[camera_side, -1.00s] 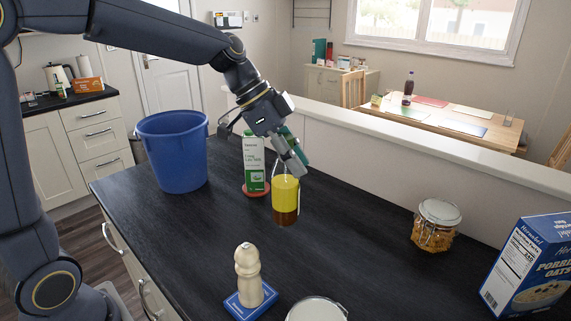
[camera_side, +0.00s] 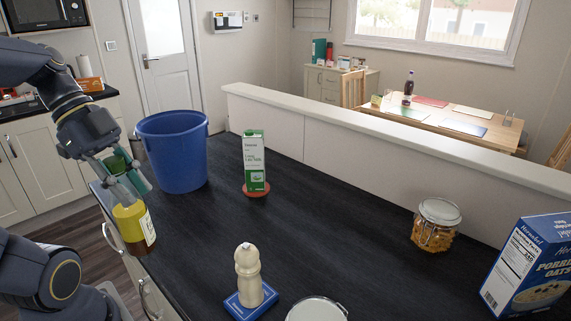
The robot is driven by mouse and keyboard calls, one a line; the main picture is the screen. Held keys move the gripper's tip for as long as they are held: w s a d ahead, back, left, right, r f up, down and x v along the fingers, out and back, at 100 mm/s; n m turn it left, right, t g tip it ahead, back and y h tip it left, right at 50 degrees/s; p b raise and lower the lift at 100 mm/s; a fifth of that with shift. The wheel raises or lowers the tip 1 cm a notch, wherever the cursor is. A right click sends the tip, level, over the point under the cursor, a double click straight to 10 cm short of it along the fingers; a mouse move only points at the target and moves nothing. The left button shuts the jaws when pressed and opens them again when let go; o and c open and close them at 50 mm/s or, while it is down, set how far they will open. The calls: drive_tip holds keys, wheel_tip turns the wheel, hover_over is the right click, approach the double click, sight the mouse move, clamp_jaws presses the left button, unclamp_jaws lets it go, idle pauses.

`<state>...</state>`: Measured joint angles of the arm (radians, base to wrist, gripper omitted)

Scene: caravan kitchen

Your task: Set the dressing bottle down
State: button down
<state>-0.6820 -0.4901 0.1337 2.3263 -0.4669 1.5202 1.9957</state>
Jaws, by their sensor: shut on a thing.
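The dressing bottle (camera_side: 133,226) has yellow dressing over a dark brown layer and a pale label on its right side. My gripper (camera_side: 124,176) is shut on its upper part, at the left of the view. The bottle hangs tilted slightly, in front of the blue bucket and over the left edge of the dark worktop (camera_side: 330,222). Its base shows against the drawer fronts, and I cannot tell its exact height. The fingers hide the bottle's neck in part.
A blue bucket (camera_side: 178,152) stands right behind my gripper. A green-and-white carton (camera_side: 253,160) stands on a red coaster (camera_side: 256,192). A pasta jar (camera_side: 436,226) and an oats box (camera_side: 528,264) are at right. The worktop's middle is clear.

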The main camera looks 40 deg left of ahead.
drive_tip(key=shift+s+d, duration=0.25)
drive_tip(key=shift+s, duration=0.45)
drive_tip(key=w+a+f, duration=0.1)
drive_tip(key=w+f, duration=1.2)
drive_tip(key=shift+w, duration=0.4)
drive_tip(key=shift+f, duration=0.15)
drive_tip(key=c, duration=1.4)
unclamp_jaws()
drive_tip(key=shift+f, duration=0.1)
drive_tip(key=o, duration=0.4)
drive_tip(key=shift+o, duration=0.2)
